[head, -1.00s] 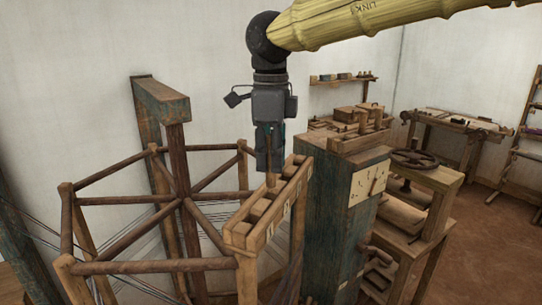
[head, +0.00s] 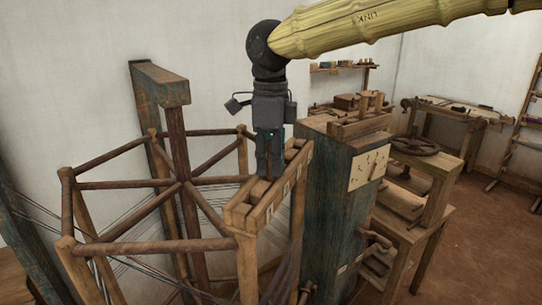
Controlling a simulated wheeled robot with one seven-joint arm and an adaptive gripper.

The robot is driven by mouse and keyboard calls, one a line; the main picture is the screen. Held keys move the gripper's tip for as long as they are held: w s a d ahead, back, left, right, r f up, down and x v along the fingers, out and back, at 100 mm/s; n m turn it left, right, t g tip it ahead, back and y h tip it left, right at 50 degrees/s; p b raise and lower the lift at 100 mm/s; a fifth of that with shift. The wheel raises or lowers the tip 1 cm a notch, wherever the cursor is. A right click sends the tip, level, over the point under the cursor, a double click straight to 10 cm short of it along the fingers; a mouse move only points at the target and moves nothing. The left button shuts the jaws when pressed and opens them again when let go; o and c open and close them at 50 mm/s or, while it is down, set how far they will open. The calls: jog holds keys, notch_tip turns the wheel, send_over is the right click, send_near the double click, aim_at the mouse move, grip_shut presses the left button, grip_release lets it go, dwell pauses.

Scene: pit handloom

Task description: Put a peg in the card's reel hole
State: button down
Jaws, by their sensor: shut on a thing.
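My gripper (head: 270,176) points straight down into the long wooden peg rack (head: 241,222). Its dark fingers are shut on a peg, which they hide almost wholly. The fingertips sit at the level of the rack's top, between its wooden blocks. The pale card (head: 368,168) is fixed on the front face of the blue-green post to the right. It bears several small dark marks and a darker upright piece near its right side. I cannot tell which mark is the reel hole. My gripper is left of the card and apart from it.
The wooden reel frame (head: 150,245) with its spokes and threads stands at the left, close to the rack. The blue-green post (head: 335,215) rises right of the rack. A handwheel (head: 412,147) on a wooden stand is behind it. The floor (head: 480,235) at the right is clear.

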jog(key=shift+f, duration=0.1)
jog(key=c, duration=0.9)
grip_release()
jog(key=shift+r+p, duration=3.55)
jog(key=shift+p, duration=0.15)
jog(key=shift+f, duration=0.1)
